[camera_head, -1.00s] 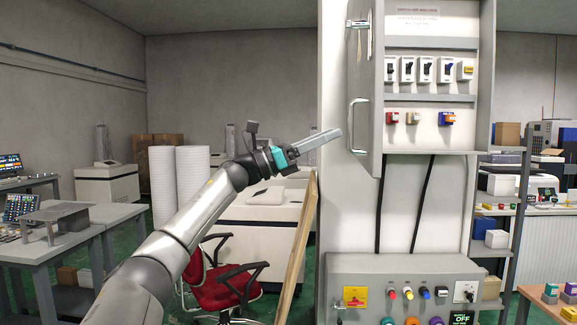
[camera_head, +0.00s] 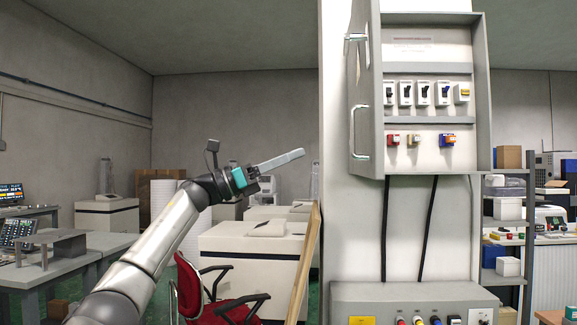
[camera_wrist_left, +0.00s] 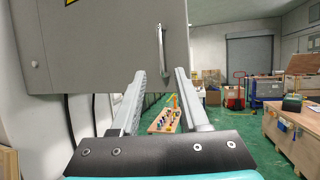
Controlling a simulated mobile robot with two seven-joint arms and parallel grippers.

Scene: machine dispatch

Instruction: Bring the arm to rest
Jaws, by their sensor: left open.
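My left arm reaches up from the lower left in the head view. Its left gripper (camera_head: 282,161) points right in mid-air, left of the wall cabinet. The left wrist view shows the two fingers of the left gripper (camera_wrist_left: 158,103) spread apart with nothing between them, so it is open and empty. The open cabinet door (camera_head: 366,100) with its handle (camera_head: 360,131) is right of the fingertips, and a gap shows between them in the head view. The door also fills the upper left of the left wrist view (camera_wrist_left: 100,45). My right gripper is not in view.
The electrical cabinet (camera_head: 481,100) holds several switches. A control box (camera_head: 385,295) with coloured knobs is below it. A red chair (camera_head: 205,305), a wooden plank (camera_head: 306,262) and white machines (camera_head: 250,250) stand behind my arm. Work tables are at the left.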

